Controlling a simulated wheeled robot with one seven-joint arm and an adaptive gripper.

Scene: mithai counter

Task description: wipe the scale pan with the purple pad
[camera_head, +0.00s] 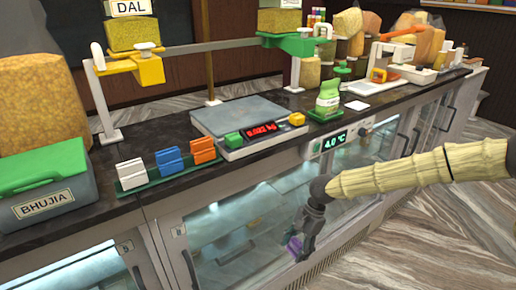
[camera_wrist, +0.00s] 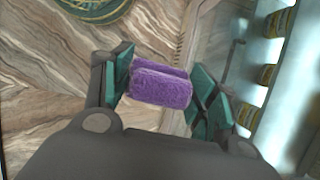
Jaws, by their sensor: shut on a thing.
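The purple pad (camera_wrist: 160,85) is held between the two teal-lined fingers of my gripper (camera_wrist: 163,88) in the wrist view. In the head view, my gripper (camera_head: 298,243) hangs low in front of the glass counter doors, with a bit of the purple pad (camera_head: 294,246) showing at its tip. The scale pan (camera_head: 238,113) is a flat grey plate on the scale, on the dark countertop. The pan looks bare, and the red display (camera_head: 262,131) below it is lit. My gripper is below counter height, apart from the scale and to its lower right.
A green tray (camera_head: 140,186) with white, blue and orange blocks stands left of the scale. A green pouch (camera_head: 328,97) stands to its right. A BHUJIA bin (camera_head: 45,196) is at far left. Open floor (camera_head: 450,225) lies at right.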

